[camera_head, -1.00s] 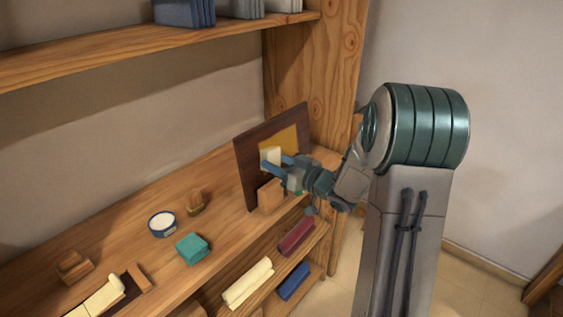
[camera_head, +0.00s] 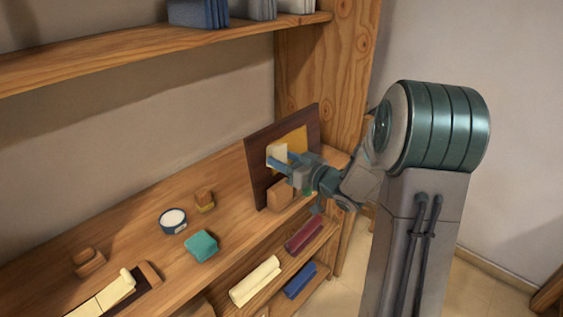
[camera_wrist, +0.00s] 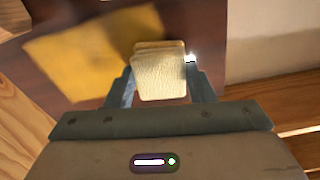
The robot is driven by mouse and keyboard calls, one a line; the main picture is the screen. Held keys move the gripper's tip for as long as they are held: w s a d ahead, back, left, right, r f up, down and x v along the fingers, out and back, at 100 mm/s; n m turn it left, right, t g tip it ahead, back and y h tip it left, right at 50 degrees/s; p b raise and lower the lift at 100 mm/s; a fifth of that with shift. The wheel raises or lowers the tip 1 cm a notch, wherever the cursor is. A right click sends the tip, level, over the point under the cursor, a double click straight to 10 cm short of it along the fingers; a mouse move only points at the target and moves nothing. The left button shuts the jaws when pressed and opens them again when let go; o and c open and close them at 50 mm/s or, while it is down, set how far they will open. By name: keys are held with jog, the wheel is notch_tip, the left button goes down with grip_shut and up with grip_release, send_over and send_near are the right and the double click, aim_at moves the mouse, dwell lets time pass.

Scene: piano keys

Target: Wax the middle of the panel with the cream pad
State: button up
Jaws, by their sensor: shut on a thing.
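The dark brown panel (camera_head: 257,170) stands upright at the right end of the bench, with a yellow patch (camera_head: 299,139) in its middle. The panel also shows in the wrist view (camera_wrist: 72,25), with the yellow patch (camera_wrist: 85,55) left of the pad. My gripper (camera_head: 277,163) is shut on the cream pad (camera_wrist: 160,72), holding it in front of the panel. In the head view the pad (camera_head: 277,152) overlaps the left edge of the patch. I cannot tell whether the pad touches the panel.
A wooden block (camera_head: 280,194) stands at the panel's foot. Coloured rolls (camera_head: 256,281) lie on the shelf below.

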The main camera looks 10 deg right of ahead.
jog(key=shift+w+d+p, duration=0.6)
jog(key=shift+w+d, duration=0.9)
jog(key=shift+d, duration=0.6)
jog(key=shift+w+d+p, duration=0.6)
jog(key=shift+w+d, duration=0.95)
jog(key=shift+d, duration=0.5)
jog(key=shift+w+d+p, duration=0.6)
jog(key=shift+w+d, duration=0.9)
jog(key=shift+d, duration=0.6)
jog(key=shift+s, duration=0.1)
jog(key=shift+r+p+v, duration=0.15)
jog(key=shift+p+v, duration=0.1)
jog(key=shift+v, duration=1.2)
jog(key=shift+r+p+v, duration=0.15)
jog(key=shift+p+v, duration=0.05)
jog(key=shift+v, duration=1.25)
jog(key=shift+d, duration=0.15)
jog(key=v, duration=0.2)
jog(key=shift+s+d+r, duration=0.15)
jog(key=shift+s+d, duration=0.1)
jog(key=shift+s, duration=0.05)
